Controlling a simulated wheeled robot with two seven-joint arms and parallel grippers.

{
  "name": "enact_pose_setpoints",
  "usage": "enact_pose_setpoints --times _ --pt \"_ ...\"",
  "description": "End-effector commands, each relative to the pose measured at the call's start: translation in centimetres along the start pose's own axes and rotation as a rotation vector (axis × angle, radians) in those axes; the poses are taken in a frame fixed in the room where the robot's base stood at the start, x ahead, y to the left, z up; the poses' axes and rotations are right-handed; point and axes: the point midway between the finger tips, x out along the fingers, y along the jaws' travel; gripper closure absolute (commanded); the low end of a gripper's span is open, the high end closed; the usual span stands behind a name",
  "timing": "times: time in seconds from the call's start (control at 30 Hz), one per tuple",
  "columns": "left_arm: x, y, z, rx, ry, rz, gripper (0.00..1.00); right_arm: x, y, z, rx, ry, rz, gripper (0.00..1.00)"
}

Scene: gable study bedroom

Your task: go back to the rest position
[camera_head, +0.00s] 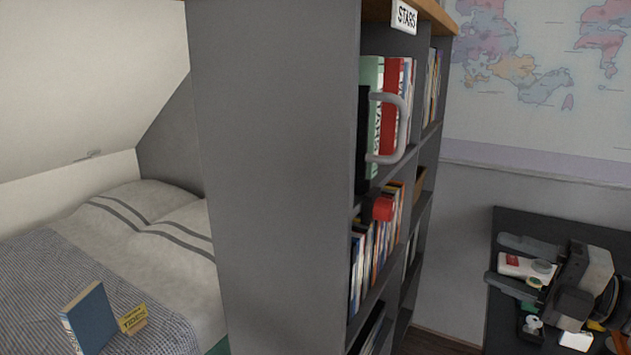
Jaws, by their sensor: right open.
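My right gripper (496,261) is at the right, with its two grey fingers spread apart and pointing left. It shows in front of the dark desk (497,325), and nothing is held between its fingers. I cannot tell how far it is above the desk top. My left gripper is not in view.
A tall grey bookshelf (270,170) full of books stands in the centre, with a light grey handle (403,128) on its near edge. A bed (160,225) at the left bears a blue book (90,320) and a yellow block (132,319). Small items, including a white card (576,341), lie on the desk.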

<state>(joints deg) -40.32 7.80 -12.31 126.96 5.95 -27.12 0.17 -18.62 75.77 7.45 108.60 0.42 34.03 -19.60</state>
Motion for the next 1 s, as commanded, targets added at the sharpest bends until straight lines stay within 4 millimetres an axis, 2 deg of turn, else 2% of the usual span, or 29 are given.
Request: enact_pose_setpoints --times 0.17,0.2,0.27,0.3,0.43,0.5,0.6,0.7,0.8,1.0 --pt "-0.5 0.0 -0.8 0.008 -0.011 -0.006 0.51 -1.2 -9.7 -2.0 0.478 -0.305 0.032 0.47" --pt "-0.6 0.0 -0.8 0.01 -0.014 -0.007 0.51 -1.3 -11.9 -3.1 0.595 -0.375 0.033 0.47" --pt "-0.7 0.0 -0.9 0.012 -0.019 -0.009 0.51 -1.5 -15.1 -5.1 0.77 -0.476 0.032 0.47" --pt "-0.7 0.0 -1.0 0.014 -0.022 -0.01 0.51 -1.5 -17.1 -6.8 0.89 -0.542 0.029 0.47" --pt "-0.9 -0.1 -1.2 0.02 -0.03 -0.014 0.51 -1.0 -22.1 -13.0 1.254 -0.73 0.011 0.47" --pt "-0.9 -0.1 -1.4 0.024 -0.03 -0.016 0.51 -0.5 -23.7 -16.2 1.419 -0.809 -0.003 0.47" --pt "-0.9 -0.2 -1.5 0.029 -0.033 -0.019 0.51 0.3 -24.9 -19.9 1.601 -0.889 -0.02 0.47" --pt "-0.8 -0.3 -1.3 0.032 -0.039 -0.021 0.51 0.9 -25.4 -22.1 1.709 -0.935 -0.034 0.47" --pt "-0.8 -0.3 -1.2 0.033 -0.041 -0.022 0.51 1.2 -25.6 -23.0 1.756 -0.954 -0.04 0.47" --pt "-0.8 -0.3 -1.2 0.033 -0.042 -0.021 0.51 1.2 -25.7 -23.1 1.76 -0.956 -0.043 0.47"
